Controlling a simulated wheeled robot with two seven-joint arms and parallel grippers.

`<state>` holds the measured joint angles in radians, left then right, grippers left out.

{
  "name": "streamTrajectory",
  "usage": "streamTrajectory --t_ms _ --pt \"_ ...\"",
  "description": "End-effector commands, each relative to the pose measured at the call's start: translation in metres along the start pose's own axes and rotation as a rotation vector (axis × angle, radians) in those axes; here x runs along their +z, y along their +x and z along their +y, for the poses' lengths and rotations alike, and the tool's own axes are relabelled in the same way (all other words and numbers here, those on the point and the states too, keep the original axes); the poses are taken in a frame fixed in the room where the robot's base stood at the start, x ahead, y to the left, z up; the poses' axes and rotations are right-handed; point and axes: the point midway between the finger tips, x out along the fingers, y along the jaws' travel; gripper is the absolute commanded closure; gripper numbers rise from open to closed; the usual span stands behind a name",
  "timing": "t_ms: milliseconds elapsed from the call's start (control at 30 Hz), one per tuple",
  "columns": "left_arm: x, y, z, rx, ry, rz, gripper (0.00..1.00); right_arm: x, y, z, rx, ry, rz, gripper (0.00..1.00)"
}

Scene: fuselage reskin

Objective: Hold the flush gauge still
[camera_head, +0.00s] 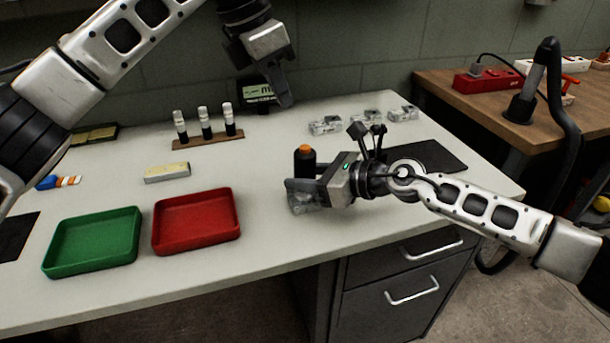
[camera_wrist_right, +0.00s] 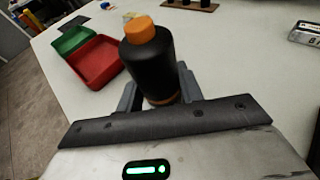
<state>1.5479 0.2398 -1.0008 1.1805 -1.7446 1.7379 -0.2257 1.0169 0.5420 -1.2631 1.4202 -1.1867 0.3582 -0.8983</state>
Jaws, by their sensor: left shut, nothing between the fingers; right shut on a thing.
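The flush gauge, which I take to be the black cylinder with an orange cap (camera_head: 305,163), stands about upright near the front middle of the table. My right gripper (camera_head: 300,186) is shut on its lower part. The right wrist view shows the gauge (camera_wrist_right: 149,62) between the two grey fingers (camera_wrist_right: 158,90). My left gripper (camera_head: 286,98) is shut and empty, pointing down above the back of the table.
A red tray (camera_head: 197,241) and a green tray (camera_head: 92,262) sit left of the gauge. A rack of black-and-white cylinders (camera_head: 205,137), a pale block (camera_head: 167,173) and a small display (camera_head: 256,93) stand behind. Clear packets (camera_head: 326,126) lie at back right.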

Motion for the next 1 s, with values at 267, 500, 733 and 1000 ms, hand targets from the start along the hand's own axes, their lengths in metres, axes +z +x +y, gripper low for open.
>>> streamTrajectory --t_ms 267,500,733,1000 --pt "0.0 0.0 0.0 0.0 0.0 0.0 1.0 0.0 -0.0002 -0.0004 -0.001 0.0 0.0 0.95" --pt "0.0 0.0 0.0 0.0 0.0 0.0 1.0 0.0001 -0.0002 -0.0004 -0.001 0.0 0.0 0.95" --pt "0.0 0.0 0.0 0.0 0.0 0.0 1.0 0.0001 -0.0002 -0.0004 -0.001 0.0 0.0 0.95" --pt "0.0005 0.0005 0.0003 0.011 0.035 -0.004 1.0 0.0001 -0.0002 -0.0004 -0.001 0.0 0.0 0.95"
